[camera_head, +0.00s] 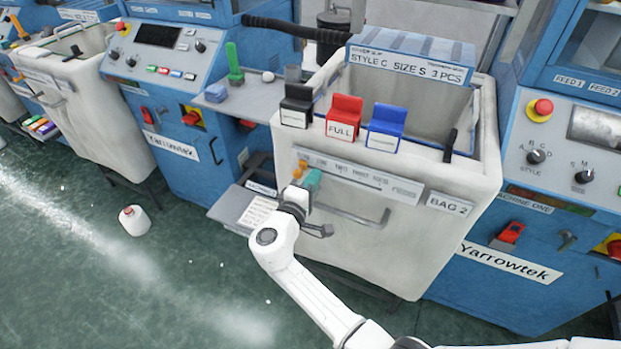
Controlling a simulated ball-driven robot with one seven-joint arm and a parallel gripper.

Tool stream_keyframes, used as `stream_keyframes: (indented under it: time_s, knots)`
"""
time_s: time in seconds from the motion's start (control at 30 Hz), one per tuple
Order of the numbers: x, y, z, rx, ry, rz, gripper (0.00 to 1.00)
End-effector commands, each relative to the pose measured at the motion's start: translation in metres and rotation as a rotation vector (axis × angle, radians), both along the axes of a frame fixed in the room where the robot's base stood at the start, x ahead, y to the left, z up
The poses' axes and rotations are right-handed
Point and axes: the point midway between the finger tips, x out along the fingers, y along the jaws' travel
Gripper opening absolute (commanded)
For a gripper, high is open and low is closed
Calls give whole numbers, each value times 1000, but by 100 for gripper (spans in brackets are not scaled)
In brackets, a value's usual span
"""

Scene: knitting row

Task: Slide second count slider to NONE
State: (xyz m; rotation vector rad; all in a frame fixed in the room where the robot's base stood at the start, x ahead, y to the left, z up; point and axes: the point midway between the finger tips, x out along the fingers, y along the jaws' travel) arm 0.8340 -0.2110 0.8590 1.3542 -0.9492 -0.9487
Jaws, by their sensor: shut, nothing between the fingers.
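The slider strip (375,179) is a pale labelled bar on the front of the white bin marked BAG 2 (448,204). Its small print is hard to read, and its left end is partly covered by my wrist and gripper. A small orange piece (299,168) shows at that end, with a teal piece (313,179) just right of it. I cannot tell which of these is the slider knob. My gripper (304,182) is at the strip's left end, shut and holding nothing. Whether it touches the knob is hidden.
A grey bar handle (350,216) crosses the bin front below the strip. Black, red and blue clips (345,117) sit on the bin rim. Blue Yarrowtek machines (530,262) stand on both sides. A white cone (134,220) lies on the open green floor at left.

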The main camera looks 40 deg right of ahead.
Motion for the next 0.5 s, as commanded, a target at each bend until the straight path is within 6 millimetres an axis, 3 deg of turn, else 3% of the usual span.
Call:
stream_keyframes:
  time_s: [0.17,0.5]
  knots:
    - [-3,2,0,0,1,1,0]
    - [-13,30,0,0,1,3,0]
